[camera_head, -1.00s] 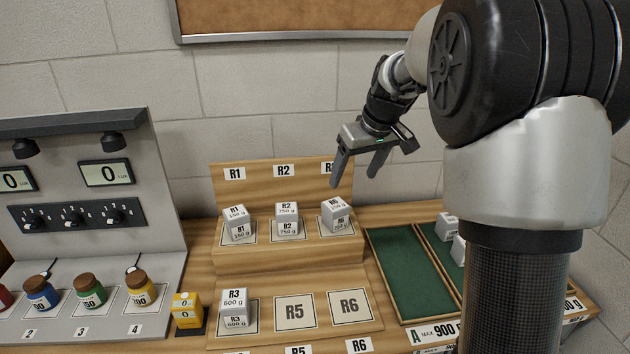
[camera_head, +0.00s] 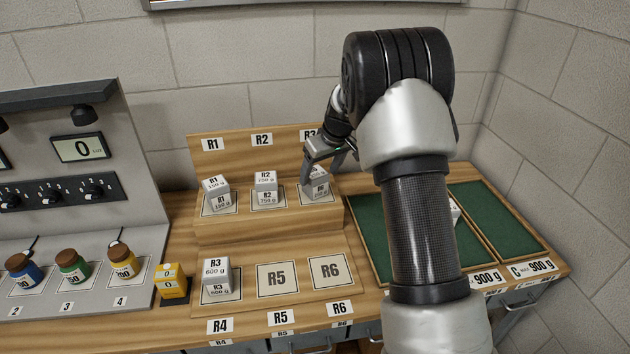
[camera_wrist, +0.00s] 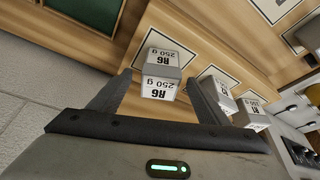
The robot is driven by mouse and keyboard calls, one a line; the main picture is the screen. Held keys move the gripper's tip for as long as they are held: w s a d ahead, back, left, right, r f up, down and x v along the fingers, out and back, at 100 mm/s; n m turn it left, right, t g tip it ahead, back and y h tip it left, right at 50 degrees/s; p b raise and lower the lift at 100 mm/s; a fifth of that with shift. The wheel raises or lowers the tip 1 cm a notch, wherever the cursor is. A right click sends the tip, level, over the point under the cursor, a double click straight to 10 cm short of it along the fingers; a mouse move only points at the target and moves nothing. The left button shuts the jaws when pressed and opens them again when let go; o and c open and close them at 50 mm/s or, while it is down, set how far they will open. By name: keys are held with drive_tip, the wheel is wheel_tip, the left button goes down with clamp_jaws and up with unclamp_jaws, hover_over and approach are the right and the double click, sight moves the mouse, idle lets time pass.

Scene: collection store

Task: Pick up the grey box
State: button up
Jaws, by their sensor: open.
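Several similar light grey boxes with printed labels stand on a wooden two-step rack. The box labelled R6, 250 g (camera_head: 319,188) stands on the upper step at the right, under the R3 sign, partly hidden by my gripper (camera_head: 322,174). My gripper is open and low over this box. In the wrist view the R6 box (camera_wrist: 160,75) sits between the fingertips of my gripper (camera_wrist: 160,78), with no clear contact. The R1 box (camera_head: 217,194) and the R2 box (camera_head: 266,189) stand to its left. The R3 box (camera_head: 217,278) stands on the lower step.
Empty marked places R5 (camera_head: 278,279) and R6 (camera_head: 331,270) lie on the lower step. Green-lined trays (camera_head: 497,215) are at the right, partly behind my arm. A yellow box (camera_head: 172,281) and several jars (camera_head: 73,265) are at the left. The rack's back board rises behind the boxes.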

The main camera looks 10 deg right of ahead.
drive_tip(key=shift+p+x, duration=0.45)
drive_tip(key=shift+x, duration=2.25)
drive_tip(key=shift+w+a+r, duration=0.15)
drive_tip(key=shift+w, duration=0.05)
drive_tip(key=c, duration=1.3)
drive_tip(key=shift+r, duration=0.1)
